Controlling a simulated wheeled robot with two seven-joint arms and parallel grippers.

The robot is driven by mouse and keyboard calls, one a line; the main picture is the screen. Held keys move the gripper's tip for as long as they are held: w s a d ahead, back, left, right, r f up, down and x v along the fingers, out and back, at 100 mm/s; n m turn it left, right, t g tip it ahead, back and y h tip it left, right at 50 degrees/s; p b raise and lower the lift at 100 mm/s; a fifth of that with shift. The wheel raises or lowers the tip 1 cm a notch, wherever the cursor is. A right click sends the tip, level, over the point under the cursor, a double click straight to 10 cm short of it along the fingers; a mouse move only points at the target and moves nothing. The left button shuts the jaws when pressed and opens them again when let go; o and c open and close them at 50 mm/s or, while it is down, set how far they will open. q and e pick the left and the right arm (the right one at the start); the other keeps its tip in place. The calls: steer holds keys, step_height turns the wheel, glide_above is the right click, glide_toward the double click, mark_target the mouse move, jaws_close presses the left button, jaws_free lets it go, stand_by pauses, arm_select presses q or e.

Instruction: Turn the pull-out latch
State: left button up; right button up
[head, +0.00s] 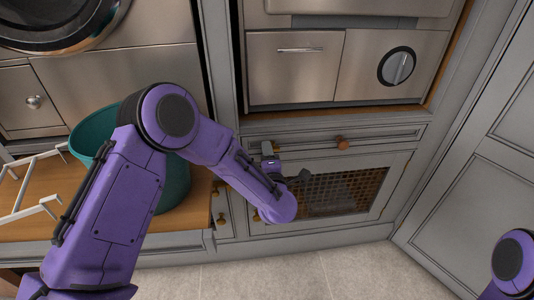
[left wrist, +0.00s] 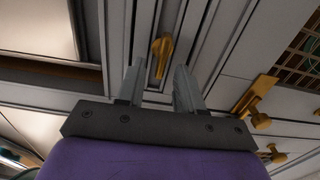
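My left gripper (head: 272,158) is in front of the lower cabinet in the head view, partly hidden by my forearm. In the left wrist view its two fingers (left wrist: 158,88) are spread with nothing between them. A brass latch (left wrist: 161,55) sits on a narrow grey panel beyond the fingertips, in line with the gap and apart from both fingers. In the head view brass fittings (head: 221,218) show on the narrow panel left of the mesh door; which one is the pull-out latch is unclear. My right gripper is out of view.
A mesh-front door (head: 345,192) is right of the narrow panel, with a brass fitting (left wrist: 255,95) near it. A drawer with a copper knob (head: 342,143) is above. A teal bin (head: 174,184) and white rack (head: 28,190) stand on the wooden bench at left. The floor (head: 300,272) is clear.

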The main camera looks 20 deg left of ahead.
arm_select(q)
steer(key=v, duration=1)
